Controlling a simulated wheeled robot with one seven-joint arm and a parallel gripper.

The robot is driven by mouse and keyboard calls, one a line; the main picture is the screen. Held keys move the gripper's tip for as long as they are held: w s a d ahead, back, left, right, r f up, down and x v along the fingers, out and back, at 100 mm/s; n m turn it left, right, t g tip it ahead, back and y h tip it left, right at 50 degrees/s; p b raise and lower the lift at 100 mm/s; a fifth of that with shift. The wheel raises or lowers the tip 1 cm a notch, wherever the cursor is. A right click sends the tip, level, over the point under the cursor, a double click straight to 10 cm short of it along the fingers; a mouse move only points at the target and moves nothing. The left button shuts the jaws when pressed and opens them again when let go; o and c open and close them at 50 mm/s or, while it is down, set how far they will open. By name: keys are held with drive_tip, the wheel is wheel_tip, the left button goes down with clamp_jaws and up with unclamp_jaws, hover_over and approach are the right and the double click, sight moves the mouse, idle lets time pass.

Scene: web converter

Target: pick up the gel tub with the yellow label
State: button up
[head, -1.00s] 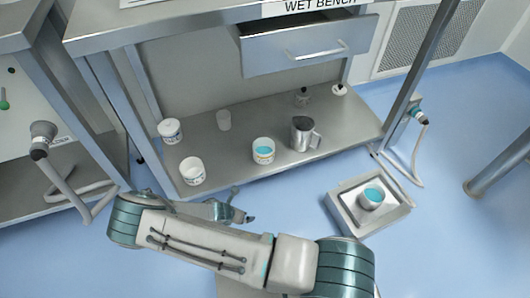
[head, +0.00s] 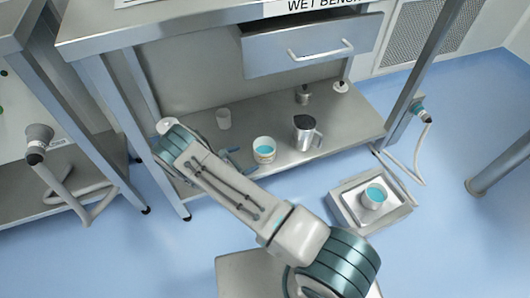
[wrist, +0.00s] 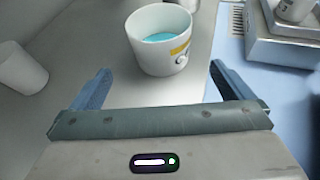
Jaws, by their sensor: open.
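The gel tub (head: 264,151) is white with blue gel inside and stands upright on the lower shelf of the wet bench. In the wrist view the tub (wrist: 160,52) shows a yellow band on its side and sits just ahead of my fingers, roughly centred between them. My gripper (wrist: 160,69) is open and empty, with a finger at each side of the picture. In the head view my gripper (head: 239,162) is just left of the tub, partly hidden by my arm.
A metal jug (head: 306,133) stands right of the tub. A plain white cup (head: 223,119) stands behind left. A scale-like box (head: 343,208) on the floor at right holds another blue-filled container (head: 374,196). The drawer (head: 312,45) above is partly open.

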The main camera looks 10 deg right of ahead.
sight(256, 155)
drive_tip(key=b+x, duration=0.1)
drive_tip(key=x, duration=0.5)
drive_tip(key=shift+f, duration=0.1)
drive_tip(key=b+x, duration=0.1)
drive_tip(key=x, duration=0.1)
drive_tip(key=f+b+x, duration=0.1)
drive_tip(key=x, duration=0.1)
drive_tip(key=shift+d+f+b, duration=0.1)
drive_tip(key=shift+d+b, duration=0.1)
drive_tip(key=shift+b, duration=0.1)
drive_tip(key=shift+w+d, duration=0.15)
drive_tip(key=shift+d, duration=0.05)
drive_tip(key=c, duration=1)
